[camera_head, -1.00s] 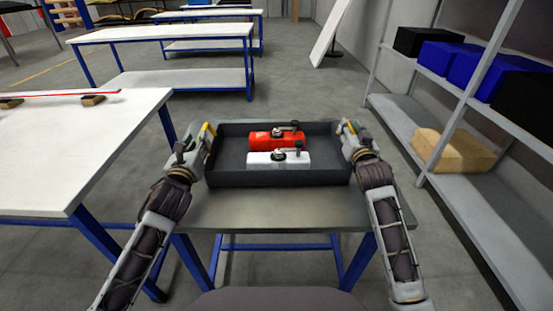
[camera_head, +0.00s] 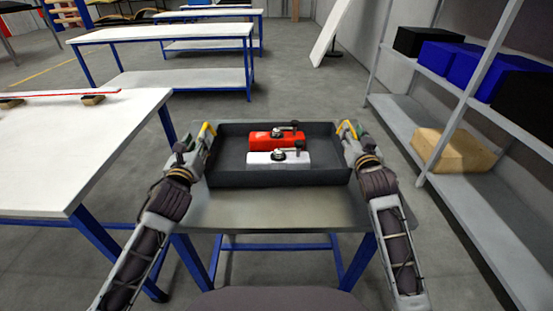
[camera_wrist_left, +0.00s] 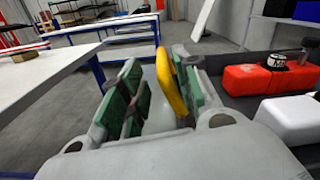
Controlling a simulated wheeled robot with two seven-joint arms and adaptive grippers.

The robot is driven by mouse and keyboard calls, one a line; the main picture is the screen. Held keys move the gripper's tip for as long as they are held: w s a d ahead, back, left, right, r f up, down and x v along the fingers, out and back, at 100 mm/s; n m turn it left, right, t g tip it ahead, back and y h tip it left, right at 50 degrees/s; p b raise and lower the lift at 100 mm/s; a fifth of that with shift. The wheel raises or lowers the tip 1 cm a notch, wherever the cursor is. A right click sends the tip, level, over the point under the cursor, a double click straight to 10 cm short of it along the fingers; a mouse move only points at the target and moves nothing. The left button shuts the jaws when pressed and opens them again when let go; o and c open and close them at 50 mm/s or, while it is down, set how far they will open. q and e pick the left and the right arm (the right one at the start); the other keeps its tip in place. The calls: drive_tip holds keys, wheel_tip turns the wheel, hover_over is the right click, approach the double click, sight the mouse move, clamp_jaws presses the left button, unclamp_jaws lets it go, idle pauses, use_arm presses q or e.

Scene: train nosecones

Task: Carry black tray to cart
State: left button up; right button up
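The black tray (camera_head: 280,178) rests on a small dark-topped table. It holds a red block (camera_head: 262,142) and a white block (camera_head: 262,161), each with a dark fitting on top. A yellow handle (camera_head: 207,131) is at its left side and another yellow handle (camera_head: 347,129) at its right. My left gripper (camera_head: 204,140) is at the left handle. In the left wrist view its green-padded fingers (camera_wrist_left: 160,95) are apart, with the yellow handle (camera_wrist_left: 171,85) between them, nearer the right finger. My right gripper (camera_head: 354,137) is at the right handle, its fingers apart.
The small table (camera_head: 280,210) has bare top in front of the tray. A white worktable (camera_head: 75,145) stands close on the left. A grey shelf rack (camera_head: 445,180) with boxes stands on the right. Open floor (camera_head: 300,95) lies behind the table.

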drive_tip(key=s, duration=0.9)
drive_tip(key=shift+s, duration=0.15)
drive_tip(key=shift+r, duration=0.1)
idle(0.7)
wheel_tip(320, 180, up, 9)
drive_tip(key=p, duration=0.9)
drive_tip(key=shift+r+p, duration=0.4)
drive_tip(key=shift+p, duration=0.15)
drive_tip(key=shift+f, duration=0.1)
